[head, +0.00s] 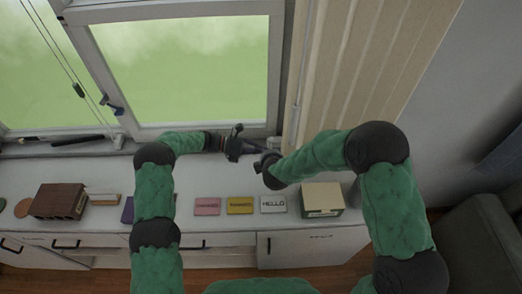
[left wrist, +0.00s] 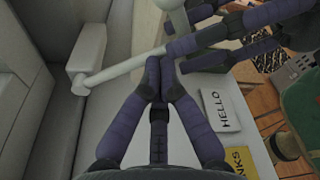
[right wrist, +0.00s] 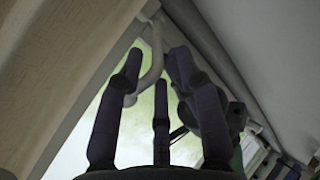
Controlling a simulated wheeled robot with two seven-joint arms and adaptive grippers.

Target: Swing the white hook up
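The white hook (left wrist: 125,68) shows in the left wrist view as a thin rod running from a pale bracket at the left toward the right gripper's dark fingers. In the right wrist view the hook (right wrist: 157,62) is a curved white bar between the two spread fingers of my right gripper (right wrist: 155,65). That gripper is open around it; contact is unclear. My left gripper (left wrist: 160,68) has its fingertips together just below the rod, with nothing visible between them. In the head view both the left gripper (head: 235,143) and right gripper (head: 264,163) are close together at the window's lower corner, and the hook is hard to make out.
The white sill cabinet (head: 330,238) bears a brown box (head: 58,201), a pink card (head: 207,206), a yellow card (head: 239,205), a HELLO card (head: 273,204) and a cream box (head: 322,198). The window (head: 190,75) and a beige curtain (head: 375,55) stand behind. The grippers are very close to each other.

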